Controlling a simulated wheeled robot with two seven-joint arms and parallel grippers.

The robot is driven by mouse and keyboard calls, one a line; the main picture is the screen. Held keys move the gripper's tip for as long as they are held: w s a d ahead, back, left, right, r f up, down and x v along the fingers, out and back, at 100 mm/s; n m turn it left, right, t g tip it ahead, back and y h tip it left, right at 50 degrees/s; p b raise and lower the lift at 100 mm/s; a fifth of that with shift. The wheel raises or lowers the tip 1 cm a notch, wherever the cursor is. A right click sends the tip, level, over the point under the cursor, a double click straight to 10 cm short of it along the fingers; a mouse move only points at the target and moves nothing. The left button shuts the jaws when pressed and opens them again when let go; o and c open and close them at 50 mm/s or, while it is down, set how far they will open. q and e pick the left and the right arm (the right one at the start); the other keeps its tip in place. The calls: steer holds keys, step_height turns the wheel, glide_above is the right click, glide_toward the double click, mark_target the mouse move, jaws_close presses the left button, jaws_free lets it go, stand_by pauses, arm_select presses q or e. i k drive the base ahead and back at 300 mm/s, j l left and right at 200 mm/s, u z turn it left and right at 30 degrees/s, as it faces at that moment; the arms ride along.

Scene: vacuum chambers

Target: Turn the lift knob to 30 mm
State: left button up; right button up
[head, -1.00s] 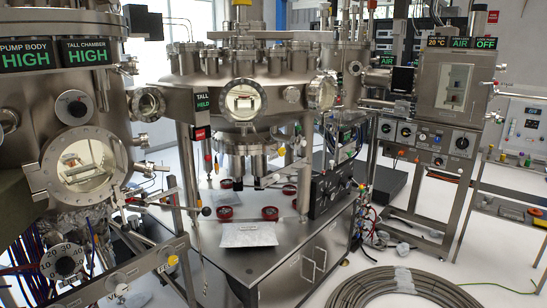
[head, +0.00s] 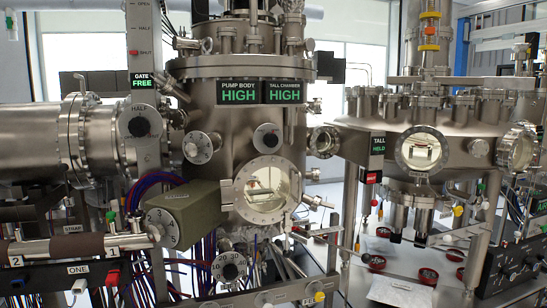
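A dark round knob on a pale numbered dial (head: 229,267) sits low below the tall chamber, at the bottom centre-left of the head view. Its marks include 20 and 30, so it looks like the lift knob, but no readable name shows. The knob's pointer is too small to read for certain. Blue and red cables hang beside it. Neither of my grippers is in view.
The tall chamber (head: 236,135) has a round window (head: 267,190) above the dial. A green-grey box with a numbered face (head: 175,228) juts out at left. A metal frame panel (head: 265,298) lies below. A steel bench (head: 400,290) stands at right.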

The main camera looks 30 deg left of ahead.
mark_target(230, 271)
steer(key=k+j+u, duration=0.1)
steer(key=u, duration=0.9)
steer(key=j, duration=0.1)
